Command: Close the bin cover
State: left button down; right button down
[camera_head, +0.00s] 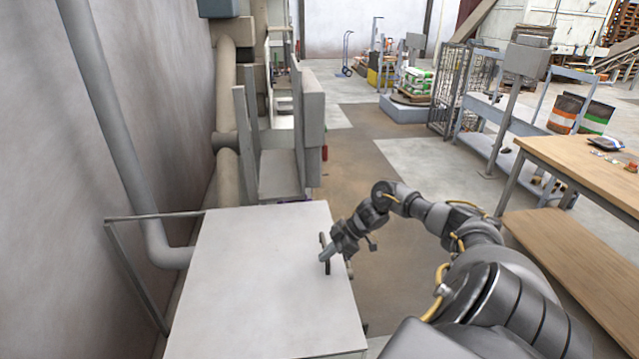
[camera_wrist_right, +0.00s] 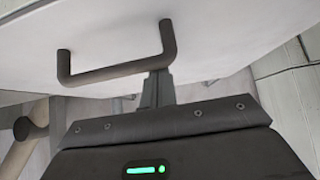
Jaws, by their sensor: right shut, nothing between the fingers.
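The bin cover (camera_head: 260,275) is a broad pale grey flat panel at the lower left of the head view. I cannot tell whether its edges rest on the bin, as the bin body is hidden. A dark U-shaped handle (camera_head: 323,241) stands near the cover's right edge; the handle also shows in the right wrist view (camera_wrist_right: 115,72). My right gripper (camera_head: 327,256) is at the handle, its fingers shut and empty. In the right wrist view the gripper's fingers (camera_wrist_right: 157,88) overlap the handle's bar; contact is unclear. My left gripper is not in view.
A wall with a grey pipe (camera_head: 120,140) runs along the left. A thin metal frame (camera_head: 135,275) stands beside the cover. A tall machine (camera_head: 280,140) rises behind it. A wooden table (camera_head: 590,180) is at the right. The floor between is open.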

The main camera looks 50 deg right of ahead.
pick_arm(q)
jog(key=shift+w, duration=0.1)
pick_arm(e)
jog(key=shift+s+d+f, duration=0.15)
jog(key=shift+s+d, duration=0.05)
